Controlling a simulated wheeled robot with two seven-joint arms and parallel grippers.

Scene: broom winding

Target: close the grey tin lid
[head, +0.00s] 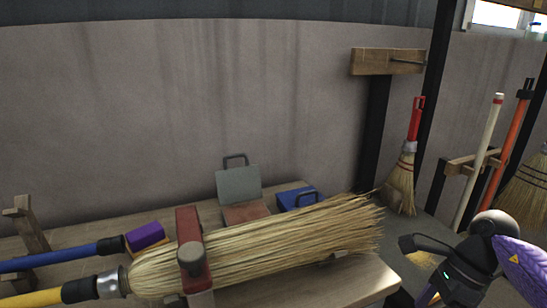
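The grey tin lid (238,184) stands raised, tilted back near the wall, with a dark handle on its top edge. Below its front edge is a reddish surface (246,214), which seems to be the tin's inside; the broom bristles partly hide the tin. My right gripper (417,270) is at the lower right, dark, with its fingers apart and nothing seen between them. It is well to the right of the tin, beyond the bench's right end. My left gripper is not in view.
A large straw broom (270,245) lies across the wooden bench (340,283), in front of the tin, under a red clamp (188,222). A blue tin (297,198) with a handle sits right of the grey lid. A purple block (145,236) is at left. Brooms hang at right.

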